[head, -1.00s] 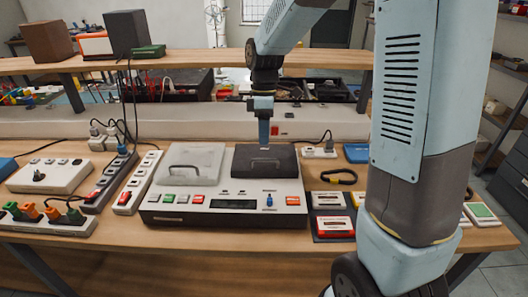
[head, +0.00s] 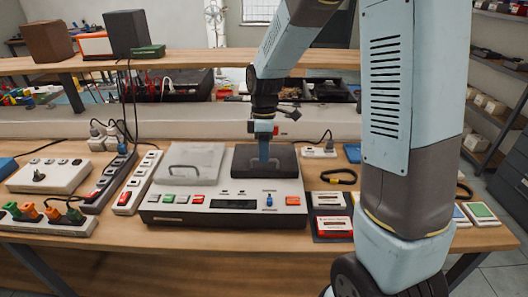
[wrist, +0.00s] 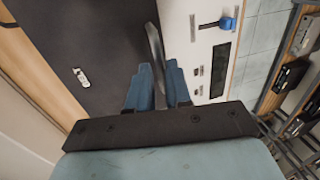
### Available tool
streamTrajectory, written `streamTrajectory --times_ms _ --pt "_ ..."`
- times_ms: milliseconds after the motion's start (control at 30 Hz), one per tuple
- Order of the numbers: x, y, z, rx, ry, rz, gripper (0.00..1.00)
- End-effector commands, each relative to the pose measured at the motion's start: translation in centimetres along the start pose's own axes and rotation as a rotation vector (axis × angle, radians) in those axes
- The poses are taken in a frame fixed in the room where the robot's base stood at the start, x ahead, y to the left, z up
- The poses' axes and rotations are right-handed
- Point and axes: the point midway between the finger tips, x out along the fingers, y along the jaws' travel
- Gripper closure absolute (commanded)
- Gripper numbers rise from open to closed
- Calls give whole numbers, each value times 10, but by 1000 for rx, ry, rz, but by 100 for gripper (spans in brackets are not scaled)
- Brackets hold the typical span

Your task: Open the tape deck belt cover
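The tape deck (head: 160,211) is a pale box with a dark front edge on the bench. Its dark cover (head: 284,169) lies flat and closed at the right of its top; it also shows in the wrist view (wrist: 85,35). My gripper (head: 264,160) points down over this cover. In the wrist view, its two blue fingers (wrist: 159,82) stand on either side of the cover's grey handle (wrist: 154,45) and look narrowly open. Whether they touch the handle is unclear. The left part of the deck has a pale grey cover (head: 205,158) with a dark handle, also flat.
Coloured buttons, a dark display (head: 233,204) and a blue lever (head: 269,201) line the deck's front. Power strips (head: 140,182) stand at the left. Cassettes (head: 332,226) and a black carabiner (head: 339,176) lie at the right. A shelf (head: 190,63) runs behind.

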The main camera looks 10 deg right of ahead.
Motion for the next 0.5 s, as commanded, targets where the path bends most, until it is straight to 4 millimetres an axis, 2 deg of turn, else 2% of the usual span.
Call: streamTrajectory --times_ms 33,200,500 --pt "0 0 0 0 0 0 86" --pt "0 0 0 0 0 1 100" --pt "0 0 0 0 0 1 100"
